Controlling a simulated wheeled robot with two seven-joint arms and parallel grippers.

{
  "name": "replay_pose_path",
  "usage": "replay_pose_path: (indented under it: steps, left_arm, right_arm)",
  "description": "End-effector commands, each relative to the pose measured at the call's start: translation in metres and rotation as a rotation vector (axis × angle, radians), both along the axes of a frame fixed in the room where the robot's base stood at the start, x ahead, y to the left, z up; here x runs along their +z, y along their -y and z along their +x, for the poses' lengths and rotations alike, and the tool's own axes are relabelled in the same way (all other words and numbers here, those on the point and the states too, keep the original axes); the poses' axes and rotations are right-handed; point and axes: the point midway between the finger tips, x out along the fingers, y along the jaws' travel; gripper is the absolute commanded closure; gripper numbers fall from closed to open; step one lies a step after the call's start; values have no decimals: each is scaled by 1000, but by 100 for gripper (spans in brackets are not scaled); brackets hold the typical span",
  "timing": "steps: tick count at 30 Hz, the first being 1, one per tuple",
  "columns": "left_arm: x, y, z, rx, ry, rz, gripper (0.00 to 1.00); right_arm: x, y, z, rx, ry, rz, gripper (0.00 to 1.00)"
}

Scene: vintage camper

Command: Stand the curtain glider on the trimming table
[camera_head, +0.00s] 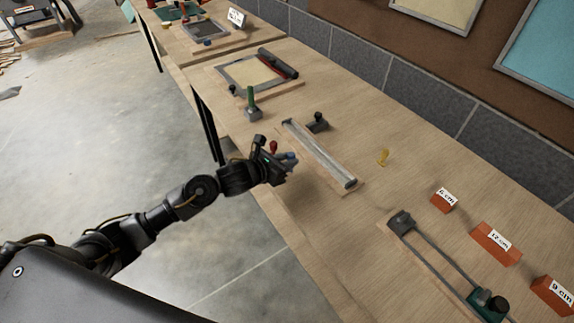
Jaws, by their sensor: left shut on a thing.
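My left gripper (284,164) is over the front part of the long wooden bench (345,215), left of a grey rail. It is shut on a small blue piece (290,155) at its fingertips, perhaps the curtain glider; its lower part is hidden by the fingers. A small red-topped piece (273,147) shows just behind the gripper; its foot is hidden. No label shows which surface is the trimming table. My right gripper is not in view.
The grey rail (318,152) lies on a wooden base, with a dark block (318,122) beside it. A green-handled tool (251,103) stands behind my gripper. A framed board (250,73) lies farther back. Orange labelled blocks (496,243) and a two-bar fixture (437,258) are at right.

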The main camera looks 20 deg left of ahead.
Motion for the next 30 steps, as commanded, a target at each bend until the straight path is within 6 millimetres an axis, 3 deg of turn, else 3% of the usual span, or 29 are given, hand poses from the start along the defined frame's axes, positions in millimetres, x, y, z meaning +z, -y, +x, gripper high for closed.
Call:
replay_pose_path:
  steps: [5,15,27,28,30]
  left_arm:
    - [-3,-1,3,1,0,0,100]
    - [-37,-2,6,1,1,1,100]
    - [-44,-2,6,0,2,1,100]
    - [-42,-2,6,0,2,1,74]
    - [-42,-2,6,0,1,2,65]
  right_arm:
    - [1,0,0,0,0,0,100]
    - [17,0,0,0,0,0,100]
    - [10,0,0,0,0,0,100]
    - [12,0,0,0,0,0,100]
    - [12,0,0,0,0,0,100]
